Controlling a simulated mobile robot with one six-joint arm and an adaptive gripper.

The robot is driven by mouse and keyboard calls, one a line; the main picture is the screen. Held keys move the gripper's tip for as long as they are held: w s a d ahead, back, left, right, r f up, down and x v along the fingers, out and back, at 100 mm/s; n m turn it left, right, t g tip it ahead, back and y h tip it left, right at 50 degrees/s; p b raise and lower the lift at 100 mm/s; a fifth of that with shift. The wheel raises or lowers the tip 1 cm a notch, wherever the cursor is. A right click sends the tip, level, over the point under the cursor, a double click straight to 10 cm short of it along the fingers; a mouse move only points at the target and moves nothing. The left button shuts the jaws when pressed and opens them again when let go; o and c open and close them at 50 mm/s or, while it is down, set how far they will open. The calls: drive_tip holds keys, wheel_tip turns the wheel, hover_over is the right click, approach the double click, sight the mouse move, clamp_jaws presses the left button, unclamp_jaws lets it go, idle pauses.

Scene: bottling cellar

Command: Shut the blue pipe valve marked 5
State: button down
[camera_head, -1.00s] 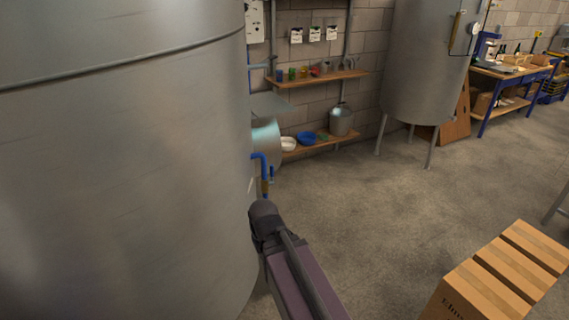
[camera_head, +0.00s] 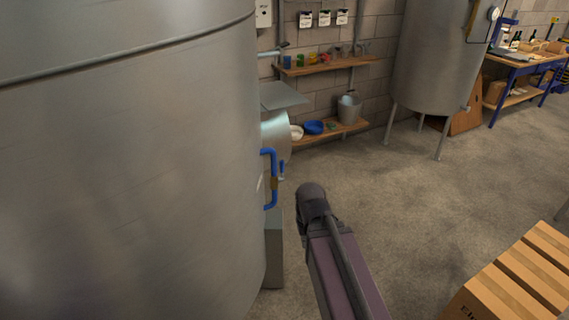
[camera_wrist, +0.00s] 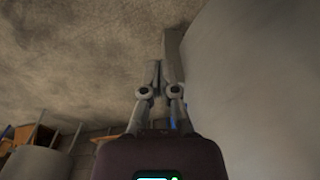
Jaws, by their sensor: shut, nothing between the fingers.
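A blue pipe (camera_head: 272,152) bends out from the right side of the big steel tank (camera_head: 130,170) in the head view. A brass-coloured valve body (camera_head: 274,184) sits on its upright run, with a small blue handle (camera_head: 282,169) standing upright beside it. No number 5 is readable. My gripper (camera_wrist: 160,65) shows in the wrist view, shut and empty, with the tank's curved wall to its right.
A grey box (camera_head: 274,250) stands against the tank below the pipe. A slatted wooden crate (camera_head: 510,285) is at the lower right. Shelves (camera_head: 325,66) and a second tank (camera_head: 435,60) stand behind. The floor (camera_head: 420,200) between is clear.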

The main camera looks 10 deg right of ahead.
drive_tip(key=shift+d, duration=0.1)
drive_tip(key=w+a+f+m+t+y+b, duration=0.1)
drive_tip(key=w+f+y+b, duration=0.2)
drive_tip(key=w, duration=0.5)
drive_tip(key=w+f+m+t+y+b, duration=0.1)
drive_tip(key=w+f+y+b, duration=0.15)
drive_tip(key=w+b, duration=0.5)
drive_tip(key=w+a+f+m+t+y+b, duration=0.1)
drive_tip(key=w+f+t+y+b, duration=0.2)
drive_tip(key=w, duration=0.7)
drive_tip(key=w+d+r+m+t+y+b, duration=0.1)
drive_tip(key=w+d+r+t+y+b, duration=0.1)
drive_tip(key=w, duration=0.7)
drive_tip(key=w+d+r+m+t+y+b, duration=0.2)
drive_tip(key=w+d+y+b, duration=0.2)
drive_tip(key=w+d+b, duration=0.3)
drive_tip(key=shift+w+d+r+m+t, duration=0.3)
drive_tip(key=shift+w+d+t, duration=0.1)
drive_tip(key=shift+w+d, duration=0.55)
drive_tip(key=shift+a+y, duration=0.1)
drive_tip(key=shift+y, duration=0.15)
